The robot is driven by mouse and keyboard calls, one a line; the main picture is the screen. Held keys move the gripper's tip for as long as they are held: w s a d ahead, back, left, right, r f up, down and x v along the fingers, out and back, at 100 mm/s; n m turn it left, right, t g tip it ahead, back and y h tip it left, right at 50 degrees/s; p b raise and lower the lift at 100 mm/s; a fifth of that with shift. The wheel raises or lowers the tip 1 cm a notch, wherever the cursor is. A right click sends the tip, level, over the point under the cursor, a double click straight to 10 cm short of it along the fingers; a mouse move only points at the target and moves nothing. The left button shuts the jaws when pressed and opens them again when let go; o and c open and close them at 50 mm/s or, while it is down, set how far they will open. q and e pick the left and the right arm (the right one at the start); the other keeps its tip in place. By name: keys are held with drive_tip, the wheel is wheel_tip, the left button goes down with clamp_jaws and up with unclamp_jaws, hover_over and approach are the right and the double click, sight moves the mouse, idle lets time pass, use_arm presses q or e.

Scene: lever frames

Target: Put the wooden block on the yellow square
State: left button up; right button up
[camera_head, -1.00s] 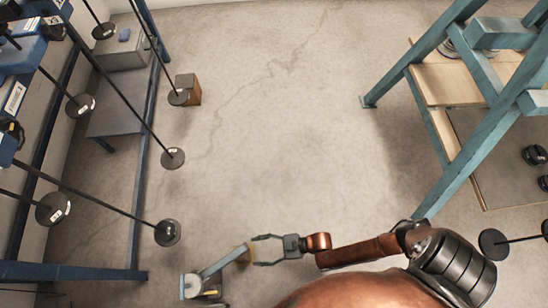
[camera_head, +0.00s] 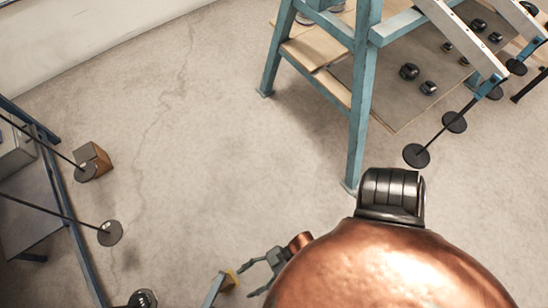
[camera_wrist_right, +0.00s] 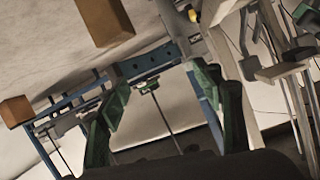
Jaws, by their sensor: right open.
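A brown block-like box (camera_head: 100,155) with a darker top stands on the floor at the left of the head view, partly behind a black disc. In the right wrist view, a brown block (camera_wrist_right: 15,111) shows at the left edge and a longer wooden piece (camera_wrist_right: 104,20) at the top. I cannot tell which is the task's block. A small yellow patch (camera_head: 232,276) lies close to my right gripper (camera_head: 245,281); I cannot tell whether it is the yellow square. My right gripper is open and empty, its fingers also in the wrist view (camera_wrist_right: 160,78). My left gripper is hidden.
A teal frame (camera_head: 362,100) with wooden shelves stands at the upper right. Black discs on rods (camera_head: 416,155) stick out from it. A blue frame (camera_head: 75,225) with more rods and discs stands at the left. The floor between is clear.

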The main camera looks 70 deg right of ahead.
drive_tip(key=s+d+r+m+g+h, duration=0.1)
drive_tip(key=s+d+m+h, duration=0.2)
drive_tip(key=s+d, duration=0.3)
drive_tip(key=s+d+m+g+h, duration=0.1)
drive_tip(key=s+d+m+h, duration=0.3)
drive_tip(key=d, duration=0.7)
drive_tip(key=s+h, duration=0.1)
drive_tip(key=s, duration=0.1)
drive_tip(key=shift+s+d+r+g, duration=0.3)
drive_tip(key=shift+r+g, duration=0.05)
drive_tip(key=shift+g, duration=0.05)
drive_tip(key=shift+c, duration=0.4)
